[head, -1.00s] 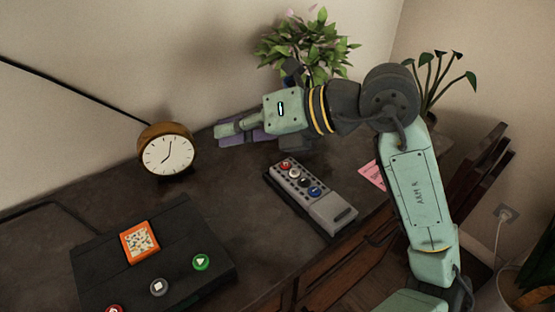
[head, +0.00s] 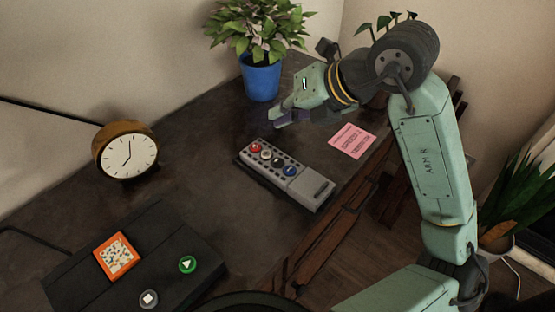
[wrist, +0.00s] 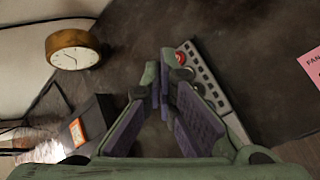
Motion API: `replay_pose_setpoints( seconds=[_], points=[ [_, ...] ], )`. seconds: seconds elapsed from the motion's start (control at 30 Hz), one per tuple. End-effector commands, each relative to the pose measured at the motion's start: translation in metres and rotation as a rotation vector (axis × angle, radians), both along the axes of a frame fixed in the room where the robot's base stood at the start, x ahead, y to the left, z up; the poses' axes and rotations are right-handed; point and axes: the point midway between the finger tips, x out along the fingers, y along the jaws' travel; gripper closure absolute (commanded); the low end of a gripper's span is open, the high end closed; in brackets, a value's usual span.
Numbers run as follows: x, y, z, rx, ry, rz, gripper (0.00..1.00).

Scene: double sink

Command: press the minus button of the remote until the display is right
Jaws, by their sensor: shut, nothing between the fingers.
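The remote (head: 309,187) is a grey handset lying on the dark tabletop, with a red, a white, a dark and a blue round button among small dark keys. I cannot read any minus mark. In the wrist view the remote (wrist: 213,86) is partly hidden behind my right finger. My gripper (head: 276,119) is shut and empty, above the table just beyond the remote's red-button end. In the wrist view its fingertips (wrist: 160,72) are together, left of the red button. No lit display is readable; a black box (head: 165,262) carries an orange-framed speckled panel (head: 117,255).
A wooden clock (head: 128,154) stands at the left. A plant in a blue pot (head: 261,78) stands at the back. A pink note (head: 352,141) lies right of the remote. Bare tabletop lies between clock and remote.

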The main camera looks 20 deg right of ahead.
Motion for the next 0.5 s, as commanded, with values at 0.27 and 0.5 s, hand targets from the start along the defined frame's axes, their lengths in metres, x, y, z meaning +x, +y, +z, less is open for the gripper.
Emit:
replay_pose_setpoints(
  seconds=[0.27,0.5],
  points=[
    [0.0,0.0,-0.034,0.002,0.001,0.001,1.0],
    [0.0,0.0,-0.072,-0.001,0.0,-0.001,1.0]
  ],
)
